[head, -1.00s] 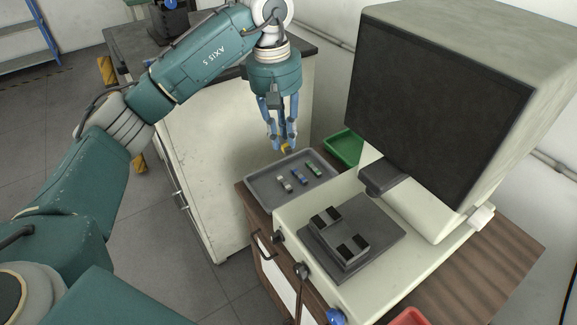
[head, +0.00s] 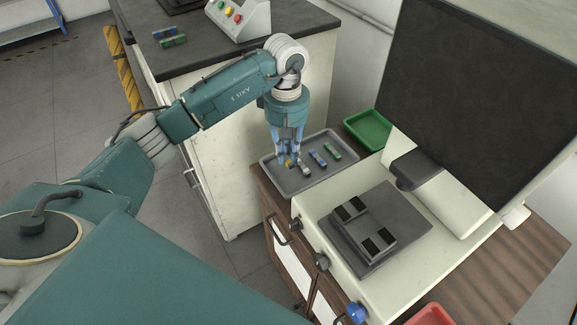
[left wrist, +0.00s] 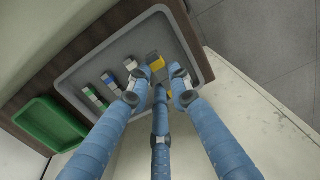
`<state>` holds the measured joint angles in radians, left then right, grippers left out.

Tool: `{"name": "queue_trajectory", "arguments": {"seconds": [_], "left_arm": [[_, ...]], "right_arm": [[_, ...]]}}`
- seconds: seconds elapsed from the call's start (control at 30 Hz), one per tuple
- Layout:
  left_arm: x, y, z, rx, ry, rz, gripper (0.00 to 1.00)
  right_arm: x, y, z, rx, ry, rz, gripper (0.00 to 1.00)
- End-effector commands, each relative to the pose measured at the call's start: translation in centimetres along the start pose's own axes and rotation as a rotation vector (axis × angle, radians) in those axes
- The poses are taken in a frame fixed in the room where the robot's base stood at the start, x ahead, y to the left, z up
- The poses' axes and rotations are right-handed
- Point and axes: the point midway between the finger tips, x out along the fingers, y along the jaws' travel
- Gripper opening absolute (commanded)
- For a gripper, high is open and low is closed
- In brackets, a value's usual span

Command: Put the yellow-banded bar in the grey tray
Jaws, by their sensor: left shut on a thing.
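The grey tray (head: 300,189) sits on the wooden cabinet left of the machine; it fills much of the left wrist view (left wrist: 62,84). My left gripper (head: 288,160) points down over the tray's left part, its fingers shut on the yellow-banded bar (head: 289,163). In the left wrist view, the grey end and yellow band of the bar (left wrist: 155,62) show between the blue fingers (left wrist: 163,84), which hide part of it. The bar is low inside the tray's outline; I cannot tell whether it touches the floor. My right gripper is not in view.
In the tray lie a white-banded bar (head: 306,170), a blue-banded bar (head: 318,158) and a green-banded bar (head: 333,151) beside the held one. A green tray (head: 368,130) stands behind, a red tray (head: 432,315) at the front. The machine (head: 480,90) rises close on the right.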

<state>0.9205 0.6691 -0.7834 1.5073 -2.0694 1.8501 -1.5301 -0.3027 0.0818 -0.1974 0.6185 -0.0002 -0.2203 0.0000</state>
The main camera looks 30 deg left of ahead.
Motion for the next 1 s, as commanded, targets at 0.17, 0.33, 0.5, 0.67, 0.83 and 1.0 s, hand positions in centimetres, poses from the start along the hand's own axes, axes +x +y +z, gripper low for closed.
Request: {"name": "queue_trajectory", "arguments": {"seconds": [0.17,0.33,0.5,0.67,0.83,1.0], "left_arm": [[2.5,0.0,0.0,0.000,-0.001,0.000,0.00],[3.6,0.1,-0.1,0.001,0.000,0.001,0.00],[6.1,0.0,-0.1,-0.001,-0.003,-0.001,0.00],[7.2,0.1,-0.3,0.001,0.001,0.002,0.00],[7.2,0.1,-0.3,0.001,0.001,0.002,0.00],[7.5,0.1,-0.3,0.002,0.001,0.002,0.25]], "right_arm": [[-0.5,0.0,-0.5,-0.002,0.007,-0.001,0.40],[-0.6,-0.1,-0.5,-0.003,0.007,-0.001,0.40],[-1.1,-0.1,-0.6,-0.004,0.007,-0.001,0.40],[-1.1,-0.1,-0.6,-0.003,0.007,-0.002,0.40],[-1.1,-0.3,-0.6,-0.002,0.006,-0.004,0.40],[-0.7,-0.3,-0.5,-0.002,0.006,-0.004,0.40]]}}
